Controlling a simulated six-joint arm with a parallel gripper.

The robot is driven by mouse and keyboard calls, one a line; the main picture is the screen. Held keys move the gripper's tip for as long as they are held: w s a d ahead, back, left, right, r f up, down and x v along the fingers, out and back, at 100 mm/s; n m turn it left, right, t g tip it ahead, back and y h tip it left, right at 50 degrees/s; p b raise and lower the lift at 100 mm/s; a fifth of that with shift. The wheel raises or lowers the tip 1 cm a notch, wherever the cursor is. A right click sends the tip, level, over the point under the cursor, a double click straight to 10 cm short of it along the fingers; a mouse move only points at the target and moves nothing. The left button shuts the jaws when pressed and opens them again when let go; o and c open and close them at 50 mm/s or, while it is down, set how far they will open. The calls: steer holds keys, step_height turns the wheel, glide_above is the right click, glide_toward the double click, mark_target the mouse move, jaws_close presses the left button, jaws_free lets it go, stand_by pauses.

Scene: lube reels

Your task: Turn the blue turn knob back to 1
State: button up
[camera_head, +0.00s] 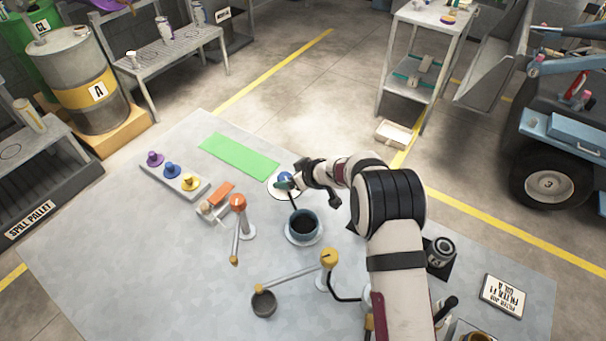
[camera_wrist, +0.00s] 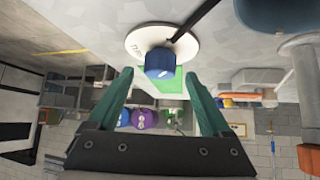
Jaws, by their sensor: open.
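The blue turn knob (camera_head: 285,176) stands on a round white dial plate (camera_head: 275,191) on the grey table, partly hidden by my gripper. My gripper (camera_head: 289,183) is at the knob, with one dark green finger showing over it. In the wrist view the blue knob (camera_wrist: 159,68) has a small white mark on its end and lies between and just beyond the open fingertips (camera_wrist: 158,77). Contact cannot be told. The white plate (camera_wrist: 140,42) carries dark markings near its left edge, too small to read. A thin dark rod (camera_wrist: 197,21) reaches over the plate.
A blue cup-shaped vessel (camera_head: 303,236) stands close in front of the dial. An orange-topped post (camera_head: 238,203) and a yellow-topped post (camera_head: 329,258) with arms stand nearby. A green mat (camera_head: 238,156) lies behind left, beside purple, blue and yellow knobs on a grey block (camera_head: 161,180).

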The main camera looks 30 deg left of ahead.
steer(key=v, duration=1.2)
steer(key=shift+d+r, duration=0.2)
steer(key=shift+r, duration=0.1)
